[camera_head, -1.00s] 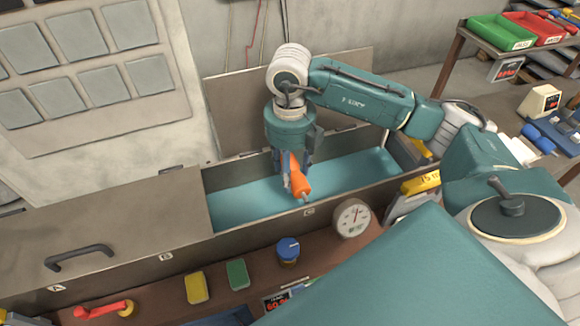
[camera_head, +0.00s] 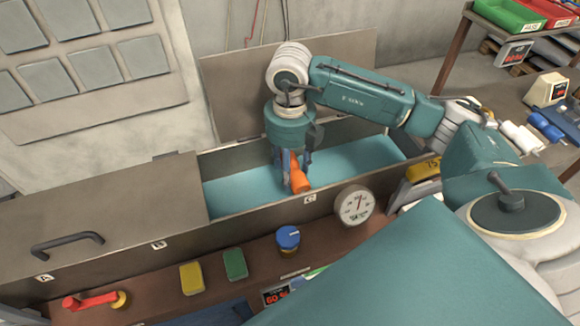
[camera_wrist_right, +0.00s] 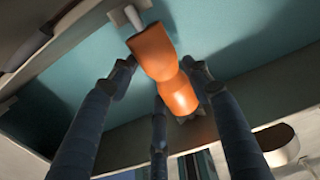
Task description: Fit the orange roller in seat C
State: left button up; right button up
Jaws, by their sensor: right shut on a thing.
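The orange roller (camera_head: 299,178) is held in my right gripper (camera_head: 293,178), low within the open, teal-lined compartment marked C (camera_head: 240,195). In the right wrist view the roller (camera_wrist_right: 165,65) has a narrowed waist and lies between the fingers of my right gripper (camera_wrist_right: 160,85). A pale pin shows at the roller's upper end, close to a light-coloured piece at the compartment wall. I cannot tell whether the pin is seated or only near it. My left gripper is not in view.
The raised lid (camera_head: 285,85) stands behind the compartment. A closed lid with a handle (camera_head: 68,243) covers the left part, by labels A and B. A dial gauge (camera_head: 355,205), blue knob (camera_head: 288,237), green block (camera_head: 235,263) and yellow block (camera_head: 191,278) stand along the front ledge.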

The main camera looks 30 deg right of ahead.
jog(key=shift+f, duration=0.25)
dwell(0.4)
jog(key=o, duration=1.4)
jog(key=shift+o, duration=0.2)
notch_tip(320, 180, up, 12)
